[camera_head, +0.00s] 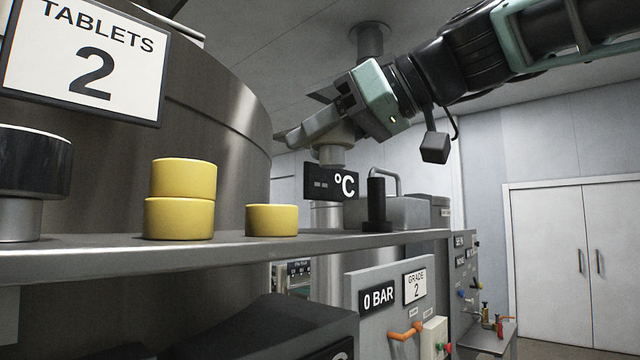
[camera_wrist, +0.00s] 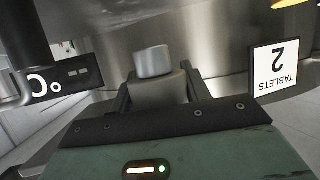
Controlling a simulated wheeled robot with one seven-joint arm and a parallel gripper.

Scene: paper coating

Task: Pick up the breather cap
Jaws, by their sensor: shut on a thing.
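The breather cap (camera_head: 333,154) is a grey piece with a wide round body and a narrower cylinder below it. My gripper (camera_head: 308,134) is shut on it and holds it in the air above the shelf, in front of the steel vessel's right side. In the wrist view the cap (camera_wrist: 154,62) sits between the two dark fingers (camera_wrist: 156,90), its lighter narrow end pointing away from my gripper. The fingers partly hide its wide body in the head view.
A metal shelf (camera_head: 330,241) carries two stacked yellow cylinders (camera_head: 182,180), a single one (camera_head: 271,220) and a black-topped knob (camera_head: 32,165). A °C display (camera_head: 331,182) shows just below the cap in the picture. A black upright cylinder (camera_head: 376,205) and grey box stand right.

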